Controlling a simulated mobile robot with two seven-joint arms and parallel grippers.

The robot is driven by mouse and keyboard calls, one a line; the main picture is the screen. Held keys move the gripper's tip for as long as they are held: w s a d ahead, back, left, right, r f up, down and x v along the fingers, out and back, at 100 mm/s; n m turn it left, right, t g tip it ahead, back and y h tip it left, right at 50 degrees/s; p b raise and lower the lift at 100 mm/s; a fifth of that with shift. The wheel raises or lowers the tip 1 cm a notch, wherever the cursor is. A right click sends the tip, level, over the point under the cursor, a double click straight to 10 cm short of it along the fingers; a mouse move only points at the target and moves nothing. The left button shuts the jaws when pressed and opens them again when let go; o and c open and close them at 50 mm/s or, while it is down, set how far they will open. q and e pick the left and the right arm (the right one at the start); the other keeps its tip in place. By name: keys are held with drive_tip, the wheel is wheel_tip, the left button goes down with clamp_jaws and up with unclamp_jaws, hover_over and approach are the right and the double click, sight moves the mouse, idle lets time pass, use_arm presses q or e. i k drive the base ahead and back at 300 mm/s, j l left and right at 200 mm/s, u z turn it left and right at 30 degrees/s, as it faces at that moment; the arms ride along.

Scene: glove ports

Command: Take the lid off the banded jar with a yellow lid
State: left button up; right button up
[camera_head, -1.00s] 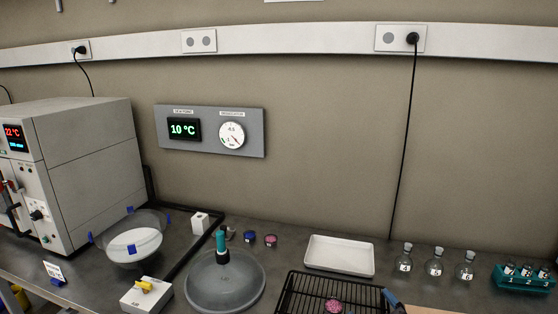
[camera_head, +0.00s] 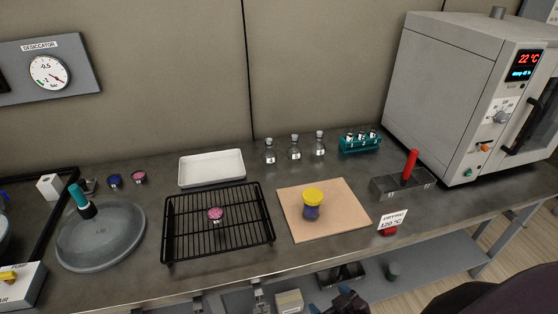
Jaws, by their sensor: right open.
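The banded jar (camera_head: 312,213) is a small dark blue-purple jar with a yellow lid (camera_head: 313,194) on top. It stands upright on a tan board (camera_head: 345,222) right of the wire rack. My right gripper (camera_head: 338,301) is at the bottom edge of the head view, dark with blue parts, in front of the bench and well short of the jar. It is open and apart from everything on the bench. My left gripper is not in view.
A black wire rack (camera_head: 180,225) holds a pink-topped dish (camera_head: 215,214). Behind are a white tray (camera_head: 230,165), several flasks (camera_head: 295,151) and a teal vial rack (camera_head: 360,145). A metal box with a red handle (camera_head: 409,167) and an oven (camera_head: 440,90) stand right. A grey round lid (camera_head: 100,240) lies left.

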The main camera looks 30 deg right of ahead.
sight(309, 214)
drive_tip(key=z, duration=1.1)
drive_tip(key=l+u, duration=0.2)
drive_tip(key=l, duration=0.15)
